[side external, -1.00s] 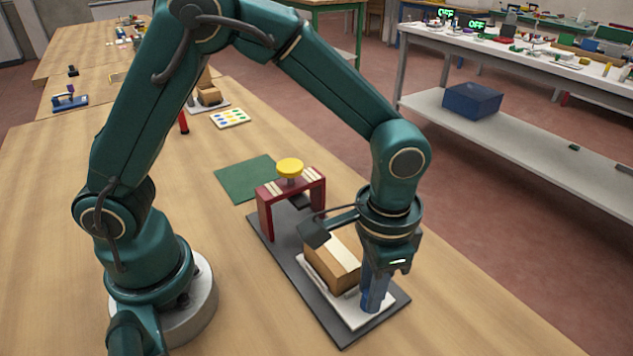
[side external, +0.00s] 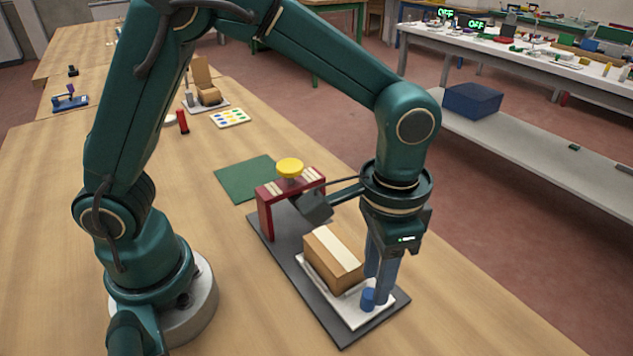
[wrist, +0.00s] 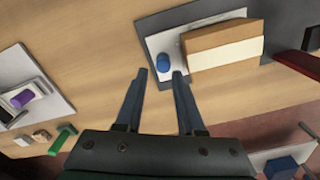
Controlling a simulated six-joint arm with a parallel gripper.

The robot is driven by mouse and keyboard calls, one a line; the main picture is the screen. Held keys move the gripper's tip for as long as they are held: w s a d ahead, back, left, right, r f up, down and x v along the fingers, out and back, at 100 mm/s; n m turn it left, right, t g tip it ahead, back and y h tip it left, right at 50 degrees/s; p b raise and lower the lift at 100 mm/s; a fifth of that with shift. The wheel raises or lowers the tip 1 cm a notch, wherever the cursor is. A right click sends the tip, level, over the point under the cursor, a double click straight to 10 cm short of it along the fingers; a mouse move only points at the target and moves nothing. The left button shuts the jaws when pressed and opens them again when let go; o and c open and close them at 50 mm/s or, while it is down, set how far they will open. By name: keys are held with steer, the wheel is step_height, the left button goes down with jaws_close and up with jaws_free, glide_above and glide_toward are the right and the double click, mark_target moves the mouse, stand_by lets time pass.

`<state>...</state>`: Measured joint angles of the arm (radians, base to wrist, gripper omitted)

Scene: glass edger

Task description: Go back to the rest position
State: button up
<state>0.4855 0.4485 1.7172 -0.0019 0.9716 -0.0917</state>
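My gripper (side external: 376,288) is above the blue knob (side external: 367,299) at the near end of the white plate (side external: 352,317). In the wrist view its two fingers (wrist: 159,76) are apart with nothing between them, and the blue knob (wrist: 162,63) shows just beyond the tips. A brown box with a pale stripe (side external: 331,258) sits on the white plate. The plate lies on a dark grey base (side external: 287,256). A red arch (side external: 265,216) with a yellow knob (side external: 290,167) stands at the base's far end.
A green mat (side external: 240,180) lies left of the arch. A card with coloured dots (side external: 230,118) and a small red object (side external: 183,122) are farther back. The wooden table is clear to the right of the base. A bench with a blue bin (side external: 472,103) stands behind.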

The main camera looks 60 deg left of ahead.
steer(key=shift+r, duration=0.9)
steer(key=a+r+n+t, duration=0.3)
steer(key=a+r+t, duration=0.1)
steer(key=a+r, duration=0.45)
steer(key=s+a+f+n+t, duration=0.1)
steer(key=s+a, duration=0.3)
steer(key=s, duration=0.4)
steer(key=shift+s+a+n+t, duration=0.15)
steer(key=shift+a+n+t, duration=0.15)
steer(key=shift+a, duration=0.1)
